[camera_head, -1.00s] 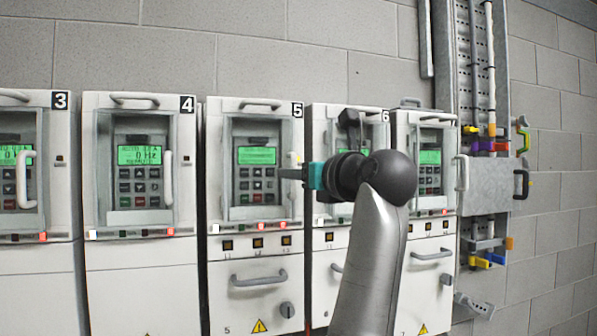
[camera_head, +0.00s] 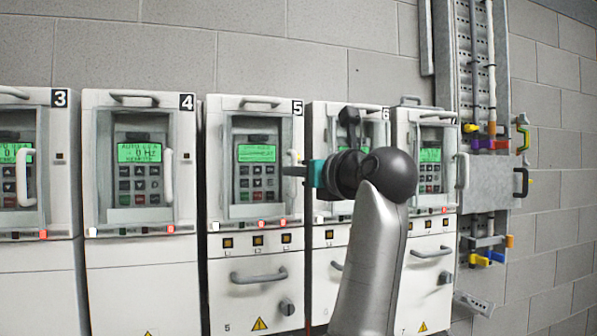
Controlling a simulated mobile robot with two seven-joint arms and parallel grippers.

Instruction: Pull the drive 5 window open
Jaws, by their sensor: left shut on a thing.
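Drive 5 (camera_head: 215,265) is a pale cabinet in the middle of the row, marked 5 at its upper right. Its window (camera_head: 227,165) covers a green-lit display (camera_head: 257,153) and keypad and looks shut, or nearly so. The window's pale upright handle (camera_head: 294,157) is at its right edge, largely hidden by my fingers. My left gripper (camera_head: 294,171), dark-fingered with a teal part, comes in from the right and is shut on this handle. My right gripper is not in view.
Drive 4 (camera_head: 140,280) stands to the left and drive 6 (camera_head: 322,265) to the right, partly behind my arm. A lower drawer-type handle (camera_head: 258,277) and a knob (camera_head: 286,307) are below the window. A metal wall panel (camera_head: 488,185) with cables is farther right.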

